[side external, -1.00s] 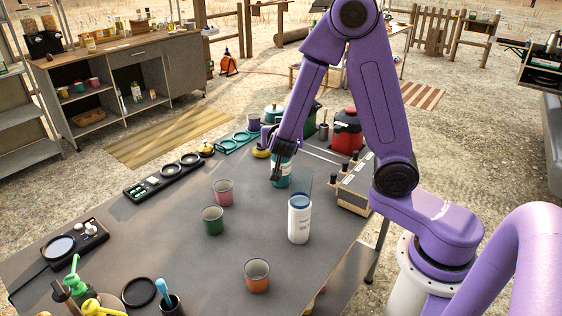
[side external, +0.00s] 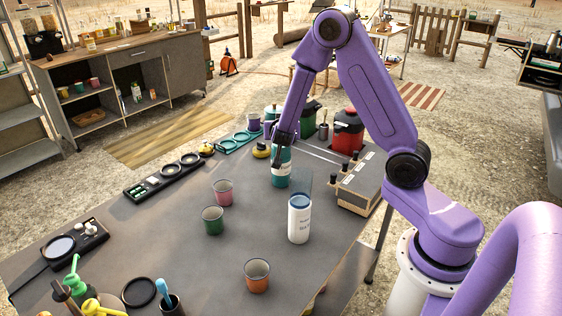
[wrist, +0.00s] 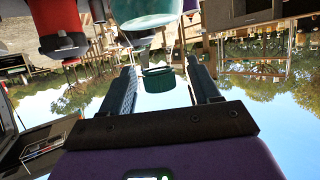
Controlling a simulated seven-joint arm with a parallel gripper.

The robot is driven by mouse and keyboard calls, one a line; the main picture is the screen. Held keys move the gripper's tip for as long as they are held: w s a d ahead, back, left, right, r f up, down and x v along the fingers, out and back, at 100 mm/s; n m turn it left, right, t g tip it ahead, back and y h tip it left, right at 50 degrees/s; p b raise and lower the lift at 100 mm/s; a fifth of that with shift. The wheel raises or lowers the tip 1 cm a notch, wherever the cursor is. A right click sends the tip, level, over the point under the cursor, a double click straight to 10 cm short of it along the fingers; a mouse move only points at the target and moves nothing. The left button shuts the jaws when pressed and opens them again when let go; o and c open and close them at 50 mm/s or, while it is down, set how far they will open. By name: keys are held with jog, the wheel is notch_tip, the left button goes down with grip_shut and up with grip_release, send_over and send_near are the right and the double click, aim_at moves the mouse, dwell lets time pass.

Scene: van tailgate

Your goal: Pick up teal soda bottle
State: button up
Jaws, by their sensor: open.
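The teal soda bottle (side external: 284,171) stands upright on the grey table, with a pale band around its body. In the side view my gripper (side external: 278,163) points down at the bottle's upper part and hides some of it. In the upside-down wrist view the bottle's teal body (wrist: 165,18) is at the top. A dark green cap-like part shows between the two fingers of my gripper (wrist: 160,72). The fingers are apart, with clear gaps beside that part.
A white bottle with a blue top (side external: 299,219) stands close in front. A pink cup (side external: 223,193), a green cup (side external: 213,221) and an orange cup (side external: 257,277) are nearby. A dark box (side external: 358,188) is to the right; a red canister (side external: 348,130) stands behind.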

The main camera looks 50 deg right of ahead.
grip_shut()
dwell(1.4)
